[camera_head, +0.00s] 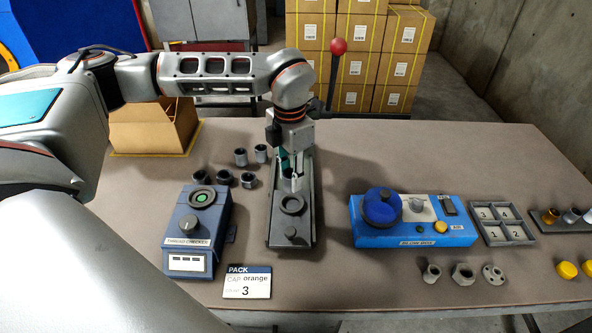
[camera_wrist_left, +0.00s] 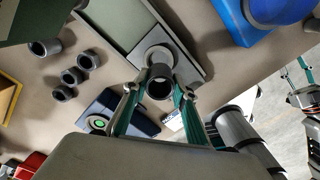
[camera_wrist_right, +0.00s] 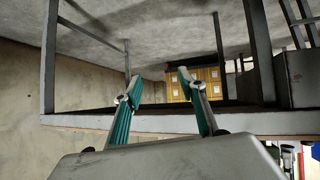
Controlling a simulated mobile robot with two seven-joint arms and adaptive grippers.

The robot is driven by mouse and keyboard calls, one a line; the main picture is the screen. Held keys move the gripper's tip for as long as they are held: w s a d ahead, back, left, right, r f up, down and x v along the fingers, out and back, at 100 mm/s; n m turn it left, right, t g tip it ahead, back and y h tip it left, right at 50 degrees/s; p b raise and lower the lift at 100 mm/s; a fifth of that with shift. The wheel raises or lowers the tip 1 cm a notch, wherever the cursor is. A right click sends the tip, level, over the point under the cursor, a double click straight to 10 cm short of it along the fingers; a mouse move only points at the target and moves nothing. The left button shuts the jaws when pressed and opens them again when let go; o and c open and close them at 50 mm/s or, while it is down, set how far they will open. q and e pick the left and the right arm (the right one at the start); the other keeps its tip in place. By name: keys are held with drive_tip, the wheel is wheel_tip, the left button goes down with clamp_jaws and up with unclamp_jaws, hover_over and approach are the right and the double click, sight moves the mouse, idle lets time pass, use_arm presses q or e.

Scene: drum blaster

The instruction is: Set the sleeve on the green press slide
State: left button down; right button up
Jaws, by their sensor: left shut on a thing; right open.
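My left gripper (camera_head: 291,172) is shut on a grey metal sleeve (camera_head: 293,184). In the left wrist view, the sleeve (camera_wrist_left: 160,76) sits between the fingertips (camera_wrist_left: 160,90) with its open end facing the camera. It is over the press slide (camera_head: 279,226), a long rail, just behind a round seat (camera_head: 292,204). Whether the sleeve touches the slide cannot be told. The slide looks grey in the head view; a pale green strip (camera_wrist_left: 113,22) shows in the left wrist view. My right gripper (camera_wrist_right: 158,88) is open and empty, away from the table.
Several loose sleeves (camera_head: 240,157) stand left of the slide. A red-knobbed lever (camera_head: 338,46) rises behind. Fittings (camera_head: 463,274) lie at the right front.

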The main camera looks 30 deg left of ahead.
use_arm(q)
drive_tip(key=shift+w+a+f+n+b, duration=0.1)
drive_tip(key=shift+f+n+b, duration=0.2)
drive_tip(key=shift+f, duration=0.25)
drive_tip(key=shift+w+a+f+n+b, duration=0.1)
drive_tip(key=shift+f+n+b, duration=0.1)
drive_tip(key=shift+f+b, duration=0.25)
wheel_tip(320, 180, down, 4)
drive_tip(key=shift+d+r+b, duration=0.1)
drive_tip(key=shift+r+b, duration=0.15)
drive_tip(key=shift+b, duration=0.95)
drive_tip(key=shift+f, duration=0.25)
drive_tip(key=shift+f+b, duration=0.1)
drive_tip(key=shift+b, duration=0.2)
